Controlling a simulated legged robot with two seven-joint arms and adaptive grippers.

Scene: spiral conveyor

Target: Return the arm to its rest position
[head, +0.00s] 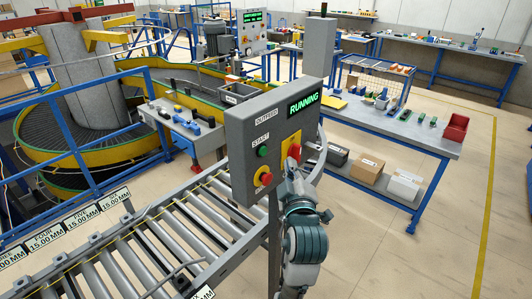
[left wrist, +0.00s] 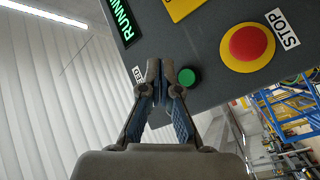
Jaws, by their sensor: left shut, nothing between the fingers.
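My left gripper (head: 292,166) is in front of the right part of the grey control box (head: 240,125), above the teal and grey links of my arm. In the left wrist view its two fingers (left wrist: 162,82) are together at the tips, with nothing between them. The green button (left wrist: 189,76) appears just beside the fingertips; whether they touch it I cannot tell. The red stop button (left wrist: 248,43) on a yellow base is farther right. In the head view, the box carries a lit green "RUNNING" display (head: 304,103). My right gripper is not in view.
A roller conveyor (head: 170,240) runs below and left of the box. A spiral conveyor (head: 75,145) with blue railings stands at the left. A workbench (head: 440,147) with small parts and a red bin (head: 456,127) stands at the right. Open floor lies at lower right.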

